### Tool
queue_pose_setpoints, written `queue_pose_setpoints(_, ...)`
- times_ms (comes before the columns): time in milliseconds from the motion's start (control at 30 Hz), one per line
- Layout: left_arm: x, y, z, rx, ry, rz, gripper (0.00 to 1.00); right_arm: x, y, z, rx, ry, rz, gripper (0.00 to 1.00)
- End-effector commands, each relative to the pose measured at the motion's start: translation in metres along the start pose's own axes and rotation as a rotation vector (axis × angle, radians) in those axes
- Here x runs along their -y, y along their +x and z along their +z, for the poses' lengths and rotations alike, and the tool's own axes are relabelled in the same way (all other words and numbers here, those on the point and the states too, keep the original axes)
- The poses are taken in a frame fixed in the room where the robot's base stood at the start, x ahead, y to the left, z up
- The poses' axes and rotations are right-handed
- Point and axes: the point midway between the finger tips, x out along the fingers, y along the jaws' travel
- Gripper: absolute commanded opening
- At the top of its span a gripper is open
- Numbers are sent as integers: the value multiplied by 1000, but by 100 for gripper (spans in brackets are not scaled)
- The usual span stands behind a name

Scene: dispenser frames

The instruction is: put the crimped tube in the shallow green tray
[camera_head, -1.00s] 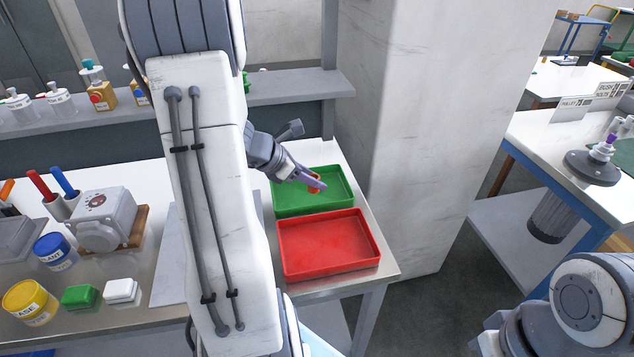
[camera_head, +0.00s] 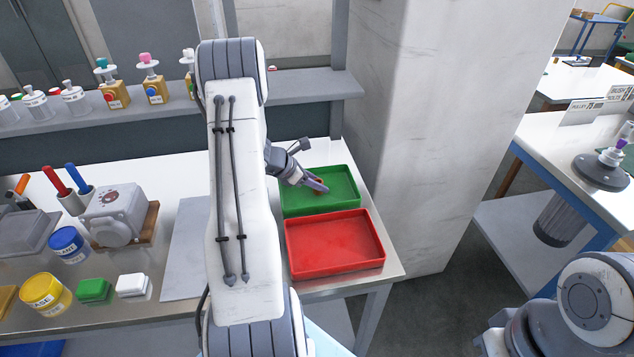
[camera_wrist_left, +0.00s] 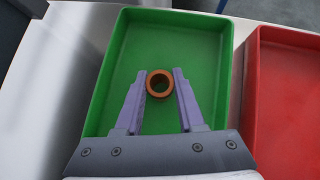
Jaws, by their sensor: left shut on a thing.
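The shallow green tray (camera_head: 343,177) lies on the bench behind the red tray; it also fills the middle of the left wrist view (camera_wrist_left: 200,36). My left gripper (camera_head: 320,187) is over the green tray, shut on a small orange-brown tube (camera_wrist_left: 160,84). In the left wrist view the tube shows end-on as a ring between the two purple fingertips, with the tray's floor behind it. In the head view the tube (camera_head: 317,184) is mostly hidden by the fingers. I cannot tell whether it touches the tray's floor. My right gripper is not in view.
The red tray (camera_head: 335,243) sits in front of the green one, near the bench's right end. A concrete pillar (camera_head: 430,120) stands close to the right. Left of my arm are a grey machine (camera_head: 115,215), a yellow jar (camera_head: 45,293) and small boxes. A shelf (camera_head: 310,86) runs behind.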

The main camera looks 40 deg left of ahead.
Motion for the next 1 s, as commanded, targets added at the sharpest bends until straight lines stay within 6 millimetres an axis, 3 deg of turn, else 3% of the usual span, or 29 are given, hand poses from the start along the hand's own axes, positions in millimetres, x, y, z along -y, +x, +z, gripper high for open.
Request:
queue_pose_setpoints(267, 0, 3, -3, 0, 0, 1, 0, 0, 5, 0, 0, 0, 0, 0)
queue_pose_setpoints(300, 0, 3, -3, 0, 0, 1, 42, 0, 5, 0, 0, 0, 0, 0)
queue_pose_setpoints(367, 0, 2, -2, 0, 0, 1, 65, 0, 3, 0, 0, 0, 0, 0)
queue_pose_setpoints(400, 0, 2, -2, 0, 0, 0, 68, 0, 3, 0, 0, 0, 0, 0)
queue_pose_setpoints(767, 0, -2, 1, 0, 0, 1, 68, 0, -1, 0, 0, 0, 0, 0)
queue_pose_setpoints(867, -1, -12, 0, 0, 0, 4, 68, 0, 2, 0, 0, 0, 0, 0)
queue_pose_setpoints(1000, -2, -40, 0, 1, 1, 6, 68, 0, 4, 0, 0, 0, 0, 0)
